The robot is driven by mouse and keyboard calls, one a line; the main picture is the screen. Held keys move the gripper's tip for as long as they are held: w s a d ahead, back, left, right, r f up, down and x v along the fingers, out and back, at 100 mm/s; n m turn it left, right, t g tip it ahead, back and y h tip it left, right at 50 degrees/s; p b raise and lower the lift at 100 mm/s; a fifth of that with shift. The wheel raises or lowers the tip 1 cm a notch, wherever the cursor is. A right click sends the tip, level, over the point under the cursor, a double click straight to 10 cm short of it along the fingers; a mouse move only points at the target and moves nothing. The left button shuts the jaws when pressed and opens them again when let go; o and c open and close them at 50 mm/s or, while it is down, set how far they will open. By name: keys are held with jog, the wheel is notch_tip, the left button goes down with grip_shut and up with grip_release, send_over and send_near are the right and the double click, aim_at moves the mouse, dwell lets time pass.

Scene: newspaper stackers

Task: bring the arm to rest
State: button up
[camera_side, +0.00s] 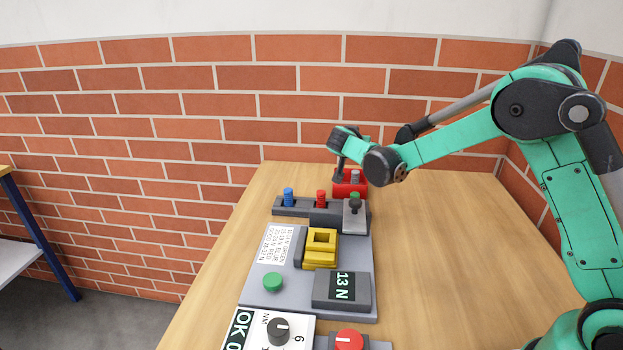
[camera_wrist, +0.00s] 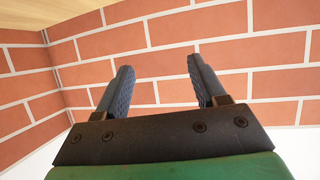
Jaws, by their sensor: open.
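My arm is teal and black and reaches in from the right in the side view. My gripper (camera_side: 340,158) is over the far end of the wooden table, close to a red block-like thing (camera_side: 349,182); I cannot tell whether they touch. In the wrist view my gripper (camera_wrist: 160,83) shows two dark ribbed fingers, spread apart with nothing between them. Behind them is only brick wall, with a strip of wood colour at the top left corner.
On the table (camera_side: 450,260) stands a grey panel (camera_side: 255,285) with a yellow block (camera_side: 320,246), a green button (camera_side: 272,282) and a dark "13 N" display (camera_side: 341,288). A grey rack (camera_side: 305,209) holds blue and red pegs. A red knob (camera_side: 348,341) is in front. The table's right side is clear.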

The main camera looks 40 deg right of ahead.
jog(key=s+a+n+y, duration=0.5)
jog(key=s+a, duration=0.2)
jog(key=s, duration=0.4)
jog(key=s+a+n+y, duration=0.5)
jog(key=s+a, duration=0.3)
jog(key=s, duration=0.2)
jog(key=shift+s+r+n+y, duration=0.3)
jog(key=shift+s+r+n, duration=0.05)
jog(key=shift+r+n, duration=0.1)
